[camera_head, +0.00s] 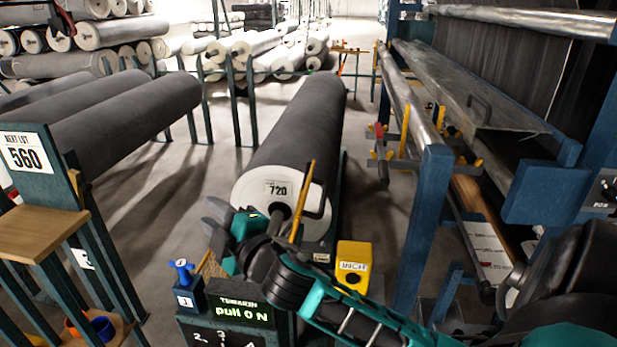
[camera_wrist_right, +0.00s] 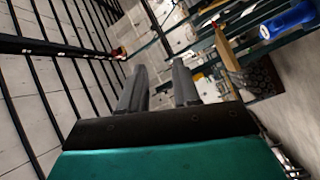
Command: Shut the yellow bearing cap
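A narrow yellow piece (camera_head: 302,203), which looks like the bearing cap, stands upright and slightly tilted in front of the white end of the roll labelled 720 (camera_head: 280,175). Its lower end and any hinge are hidden behind my right arm. My right gripper (camera_head: 212,216) is just left of the roll's dark core, pointing left, away from the yellow piece. In the right wrist view its two grey fingers (camera_wrist_right: 160,68) are apart with nothing between them. The gripper is not touching the yellow piece. My left gripper is not in view.
A yellow INCH box (camera_head: 353,266) stands right of my forearm. A tension display (camera_head: 238,308) and a blue knob (camera_head: 181,270) are below the gripper. A blue machine frame (camera_head: 425,220) bounds the right; a lot stand labelled 560 (camera_head: 28,160) the left.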

